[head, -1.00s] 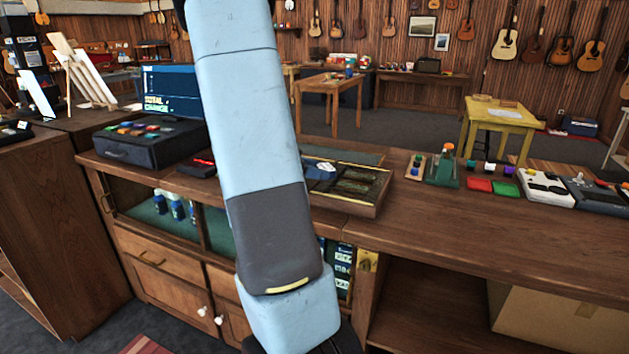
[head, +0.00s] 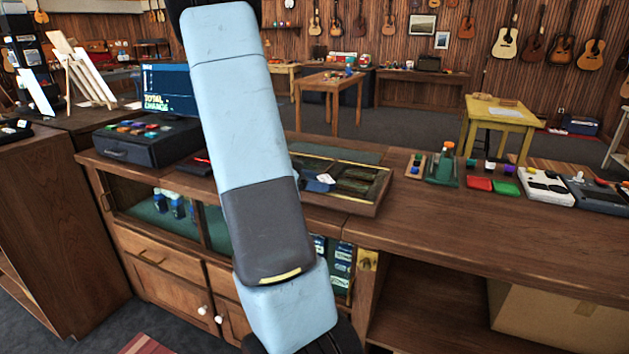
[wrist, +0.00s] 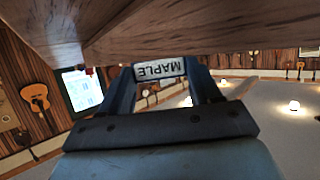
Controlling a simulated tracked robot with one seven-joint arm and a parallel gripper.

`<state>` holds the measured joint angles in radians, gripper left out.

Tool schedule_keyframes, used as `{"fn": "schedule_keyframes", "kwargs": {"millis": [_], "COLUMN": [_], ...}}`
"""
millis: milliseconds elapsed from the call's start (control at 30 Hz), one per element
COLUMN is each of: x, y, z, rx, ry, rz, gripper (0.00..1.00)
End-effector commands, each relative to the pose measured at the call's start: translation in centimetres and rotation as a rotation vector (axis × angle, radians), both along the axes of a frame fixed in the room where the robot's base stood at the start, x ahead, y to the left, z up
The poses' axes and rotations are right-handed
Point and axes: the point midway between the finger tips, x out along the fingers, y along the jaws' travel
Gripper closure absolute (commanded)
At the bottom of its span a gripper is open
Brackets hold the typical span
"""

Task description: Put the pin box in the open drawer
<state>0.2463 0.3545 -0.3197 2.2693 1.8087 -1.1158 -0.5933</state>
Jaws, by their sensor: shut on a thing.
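In the wrist view my gripper (wrist: 161,84) is shut on a small pale box labelled MAPLE (wrist: 160,69), which I take to be the pin box. The label shows upside down between the two fingers. A large brown wooden surface (wrist: 190,35) fills the top of that view, close to the box; I cannot tell whether they touch. A front drawer (head: 160,262) under the counter looks shut.
The wooden counter (head: 440,222) runs across the head view. An open shelf below holds a cardboard box (head: 555,318).

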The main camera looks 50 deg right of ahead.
Motion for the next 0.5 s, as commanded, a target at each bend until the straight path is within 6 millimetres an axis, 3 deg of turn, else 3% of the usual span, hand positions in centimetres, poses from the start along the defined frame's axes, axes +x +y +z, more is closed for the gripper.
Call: {"fn": "schedule_keyframes", "kwargs": {"millis": [100, 133, 367, 500], "x": [-0.01, 0.02, 0.06, 0.09], "y": [0.01, 0.04, 0.05, 0.04], "z": [-0.25, -0.23, -0.23, -0.22], "rx": [0.000, 0.000, 0.000, 0.000], "ry": [0.001, 0.000, 0.000, 0.000], "rz": [0.000, 0.001, 0.002, 0.002], "gripper": [0.66, 0.35, 0.14, 0.12]}}
